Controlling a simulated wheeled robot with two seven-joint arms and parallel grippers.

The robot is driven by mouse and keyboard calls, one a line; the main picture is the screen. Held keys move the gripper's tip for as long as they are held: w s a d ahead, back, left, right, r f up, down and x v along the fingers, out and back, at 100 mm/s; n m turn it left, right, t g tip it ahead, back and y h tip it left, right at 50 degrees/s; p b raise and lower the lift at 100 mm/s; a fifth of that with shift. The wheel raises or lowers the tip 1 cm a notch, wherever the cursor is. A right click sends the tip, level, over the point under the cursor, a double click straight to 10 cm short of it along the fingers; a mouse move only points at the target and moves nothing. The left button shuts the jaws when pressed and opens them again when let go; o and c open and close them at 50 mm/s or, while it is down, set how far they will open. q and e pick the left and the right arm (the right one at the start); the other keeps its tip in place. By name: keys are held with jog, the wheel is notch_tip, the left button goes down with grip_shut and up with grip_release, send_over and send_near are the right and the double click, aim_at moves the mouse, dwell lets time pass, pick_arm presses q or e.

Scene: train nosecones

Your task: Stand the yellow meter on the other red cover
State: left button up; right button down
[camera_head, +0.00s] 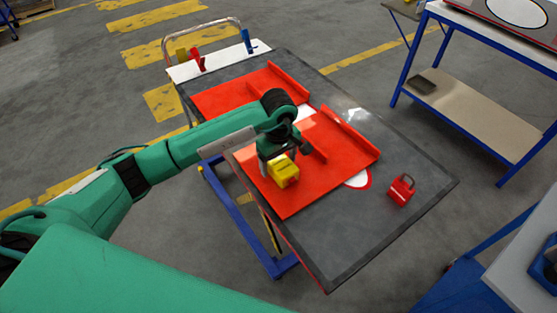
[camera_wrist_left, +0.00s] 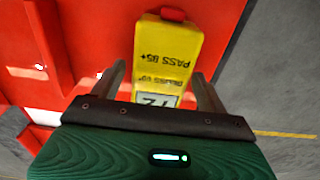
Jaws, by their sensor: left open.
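The yellow meter (camera_head: 285,172) is on the near red cover (camera_head: 318,186), toward its left edge. In the left wrist view the meter (camera_wrist_left: 168,50) shows printed text, a small display reading 72 and a red piece at its far end. My left gripper (camera_head: 279,160) is over the meter. Its open fingers (camera_wrist_left: 158,74) lie on either side of the meter's near end, with gaps showing. I cannot tell whether the meter stands or lies. The other red cover (camera_head: 217,100) lies farther back on the same table, with no meter on it. My right gripper is not in view.
The dark table (camera_head: 400,225) carries a red padlock-like object (camera_head: 401,190) at right. Raised red ribs (camera_head: 350,134) run along the covers. A white board (camera_head: 218,63) with coloured clamps stands at the back. A blue-framed bench (camera_head: 480,115) is at upper right.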

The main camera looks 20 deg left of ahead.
aim_at(279, 160)
pick_arm(q)
jog(key=shift+r, duration=0.4)
notch_tip(279, 160, up, 12)
jog(key=b, duration=0.4)
jog(key=shift+f, duration=0.25)
